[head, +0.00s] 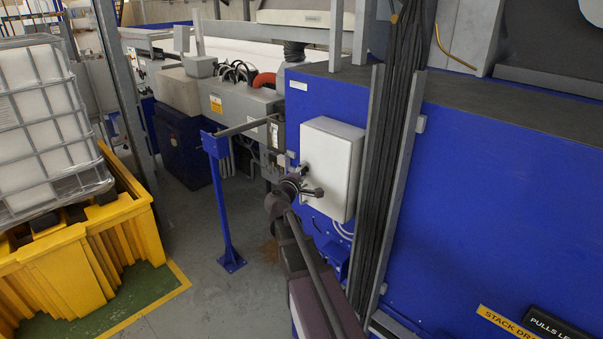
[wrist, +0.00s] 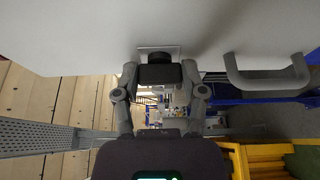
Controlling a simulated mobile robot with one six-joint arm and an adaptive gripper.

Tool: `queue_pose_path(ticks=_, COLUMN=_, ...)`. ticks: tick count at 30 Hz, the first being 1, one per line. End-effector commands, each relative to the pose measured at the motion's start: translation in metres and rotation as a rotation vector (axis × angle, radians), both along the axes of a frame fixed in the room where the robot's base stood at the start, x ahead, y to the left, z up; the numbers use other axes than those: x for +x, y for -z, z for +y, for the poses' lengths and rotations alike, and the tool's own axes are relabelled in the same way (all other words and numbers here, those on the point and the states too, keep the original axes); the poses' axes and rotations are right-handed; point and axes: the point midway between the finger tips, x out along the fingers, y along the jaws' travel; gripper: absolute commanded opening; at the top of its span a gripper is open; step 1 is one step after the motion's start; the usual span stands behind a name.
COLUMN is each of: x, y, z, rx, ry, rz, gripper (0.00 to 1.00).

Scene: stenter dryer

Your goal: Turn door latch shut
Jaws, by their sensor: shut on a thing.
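The door latch is a dark knob (wrist: 160,73) on a pale square plate, set near the edge of a white door (wrist: 85,35) in the wrist view. My gripper (wrist: 163,82) has one finger on each side of the knob and is shut on it. In the head view my gripper (head: 302,188) is at the left edge of the white cabinet (head: 333,160) and hides most of the latch. The cabinet door looks closed in the head view. Its exact seating and the latch's angle are hard to tell.
A grey bar handle (wrist: 265,75) stands out from the door right of the latch in the wrist view. The cabinet is on a blue machine (head: 480,190), beside a bundle of dark cables (head: 390,150). A blue post (head: 222,205) and a yellow bund (head: 75,270) stand left.

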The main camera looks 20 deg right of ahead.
Motion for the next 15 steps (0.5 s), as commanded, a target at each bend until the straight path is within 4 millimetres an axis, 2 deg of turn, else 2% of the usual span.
queue_pose_path(ticks=1, x=-0.0015, y=0.0006, z=-0.0006, rx=0.001, ry=0.004, rz=0.001, gripper=0.07)
queue_pose_path(ticks=2, x=-0.0015, y=0.0006, z=-0.0006, rx=0.001, ry=0.004, rz=0.000, gripper=0.63)
queue_pose_path(ticks=4, x=-0.0014, y=0.0006, z=-0.0004, rx=0.001, ry=0.003, rz=0.000, gripper=0.84)
queue_pose_path(ticks=5, x=-0.0014, y=0.0005, z=-0.0003, rx=0.001, ry=0.003, rz=0.000, gripper=0.89)
queue_pose_path(ticks=15, x=-0.0005, y=0.0003, z=0.0002, rx=0.001, ry=0.001, rz=-0.001, gripper=0.89)
